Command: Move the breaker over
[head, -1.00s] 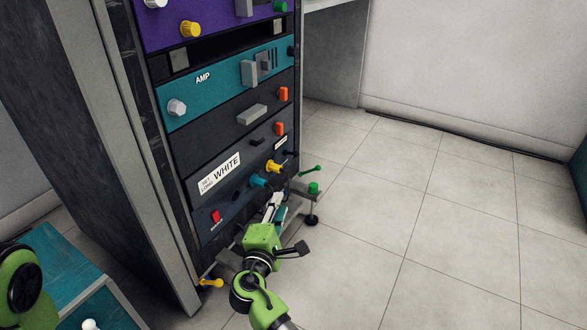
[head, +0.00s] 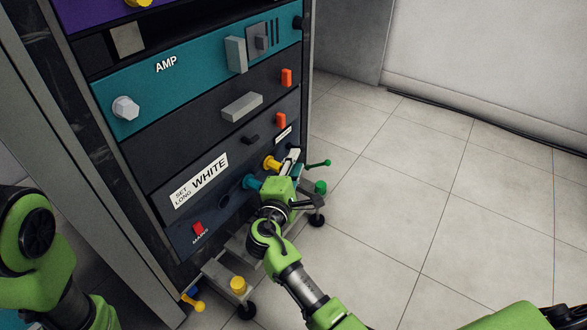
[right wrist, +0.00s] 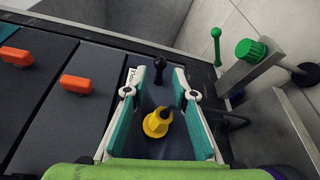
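A rack panel with a white label reading "SET LONG WHITE" (head: 201,179) stands in front of me. No part is clearly marked as the breaker. My right gripper (head: 290,164) is at the panel's lower right. In the right wrist view the gripper (right wrist: 155,78) is open, its two teal fingers spread. A yellow plug or knob (right wrist: 157,123) shows between the fingers, with no visible grip on it. A black round-ended lever (right wrist: 159,68) stands just past the fingertips. The yellow part also shows in the head view (head: 271,163). My left gripper is out of view.
A blue-teal knob (head: 252,182) and a red switch (head: 198,229) sit on the same panel. Orange switches (right wrist: 76,84) are left of the fingers. Green-ended parts (right wrist: 247,50) stick out at the right. Tiled floor (head: 450,200) is clear.

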